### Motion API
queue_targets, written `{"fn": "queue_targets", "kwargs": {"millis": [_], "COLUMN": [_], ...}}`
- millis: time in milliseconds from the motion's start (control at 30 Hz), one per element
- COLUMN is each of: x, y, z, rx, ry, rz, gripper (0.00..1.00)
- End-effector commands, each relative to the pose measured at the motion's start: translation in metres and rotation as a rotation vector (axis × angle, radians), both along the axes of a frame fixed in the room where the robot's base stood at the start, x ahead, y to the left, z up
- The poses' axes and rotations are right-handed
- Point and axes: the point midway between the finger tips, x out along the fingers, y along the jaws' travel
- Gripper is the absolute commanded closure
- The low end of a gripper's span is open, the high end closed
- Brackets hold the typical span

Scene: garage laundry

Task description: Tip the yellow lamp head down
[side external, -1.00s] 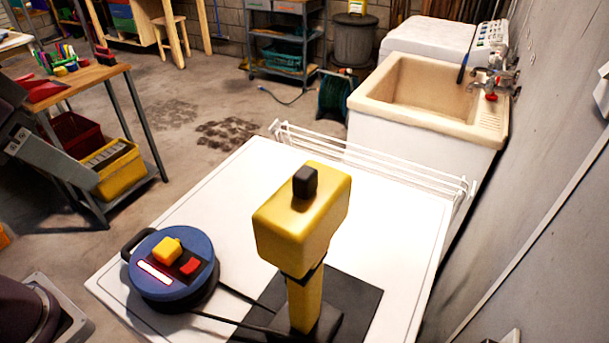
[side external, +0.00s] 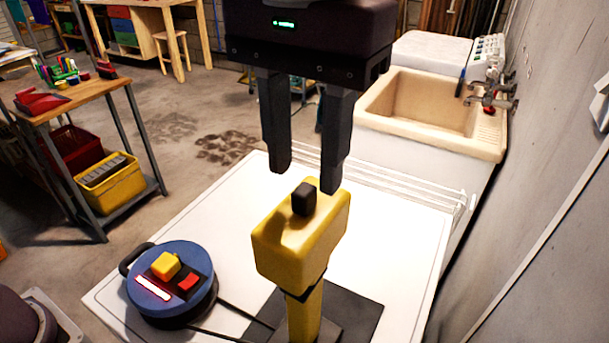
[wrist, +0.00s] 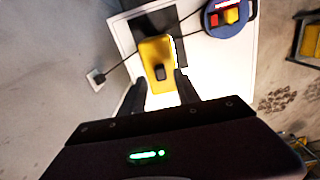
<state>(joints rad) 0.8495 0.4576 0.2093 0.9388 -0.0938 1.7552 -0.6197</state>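The yellow lamp head (side external: 300,238) is a boxy block on a yellow post, with a small black knob (side external: 303,199) on top. It stands upright on a dark mat (side external: 358,306) on the white top. My gripper (side external: 305,180) points down above the lamp head, fingers apart and nothing between them. In the side view the fingertips are just above and behind the knob; I cannot tell the exact gap. In the wrist view, the lamp head (wrist: 157,55) and knob (wrist: 160,73) lie just beyond the fingertips (wrist: 160,78), roughly centred between them.
A blue round device (side external: 172,280) with a yellow block and red button sits left of the lamp, cables running toward the lamp base. A white rack (side external: 400,182) edges the white top (side external: 215,225). A grey wall (side external: 540,200) stands at right, a beige sink (side external: 425,105) behind.

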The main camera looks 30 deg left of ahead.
Motion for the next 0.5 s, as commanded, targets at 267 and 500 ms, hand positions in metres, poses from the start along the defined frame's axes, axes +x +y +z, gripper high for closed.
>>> {"fn": "queue_targets", "kwargs": {"millis": [267, 500], "x": [0.0, 0.0], "y": [0.001, 0.001], "z": [-0.031, -0.032], "rx": [0.0, -0.001], "ry": [-0.001, -0.002], "rz": [0.0, 0.0], "gripper": [0.62, 0.64]}}
